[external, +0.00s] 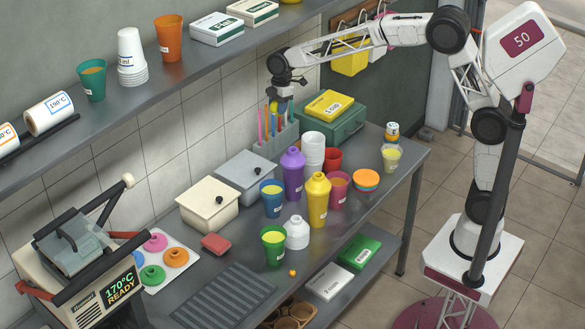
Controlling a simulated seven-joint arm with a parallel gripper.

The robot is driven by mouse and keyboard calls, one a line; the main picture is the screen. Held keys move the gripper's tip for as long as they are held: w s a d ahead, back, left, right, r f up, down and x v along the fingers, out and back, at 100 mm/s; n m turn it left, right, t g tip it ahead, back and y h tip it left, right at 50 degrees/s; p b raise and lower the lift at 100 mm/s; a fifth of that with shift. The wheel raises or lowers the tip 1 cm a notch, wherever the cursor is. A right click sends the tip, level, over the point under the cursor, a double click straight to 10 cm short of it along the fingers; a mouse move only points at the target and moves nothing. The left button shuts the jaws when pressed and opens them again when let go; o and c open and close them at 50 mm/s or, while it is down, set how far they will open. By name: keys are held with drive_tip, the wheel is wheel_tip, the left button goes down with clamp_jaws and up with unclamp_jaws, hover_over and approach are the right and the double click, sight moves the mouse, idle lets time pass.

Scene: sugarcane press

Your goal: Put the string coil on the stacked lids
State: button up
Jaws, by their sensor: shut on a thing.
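My gripper (279,106) points down at the upper ends of the coloured sticks (265,124) in a grey holder (276,141) by the tiled wall. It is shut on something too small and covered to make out. A stack of round lids (366,180), orange on top with other colours below, lies at the right of the table, clear of my gripper. I cannot pick out the string coil for certain. A small round white, yellow and dark item (392,131) stands at the back right corner.
Purple (293,174) and yellow (318,200) shakers and several cups crowd the middle. A green box (343,128) with a yellow pack on top stands beside the holder. A shelf (190,72) runs along the wall. The right front table edge is fairly clear.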

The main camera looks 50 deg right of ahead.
drive_tip(key=s+a+r+n, duration=0.1)
drive_tip(key=s+a+n, duration=0.2)
drive_tip(key=s+a, duration=0.5)
drive_tip(key=s+a+n, duration=0.3)
drive_tip(key=s+a, duration=0.1)
drive_tip(key=s, duration=0.9)
drive_tip(key=s+a+n+g, duration=0.1)
drive_tip(key=s+a+n, duration=0.1)
drive_tip(key=s, duration=0.8)
drive_tip(key=s+a+n+g, duration=0.1)
drive_tip(key=s+a+n, duration=0.15)
drive_tip(key=s, duration=0.65)
wheel_tip(320, 180, down, 12)
drive_tip(key=d, duration=0.1)
drive_tip(key=shift+s+h, duration=0.3)
drive_tip(key=shift+s, duration=0.1)
drive_tip(key=shift+w+a+n, duration=0.1)
drive_tip(key=shift+w+n, duration=0.05)
drive_tip(key=shift+n, duration=0.1)
hover_over(296, 219)
drive_tip(key=shift+f, duration=0.7)
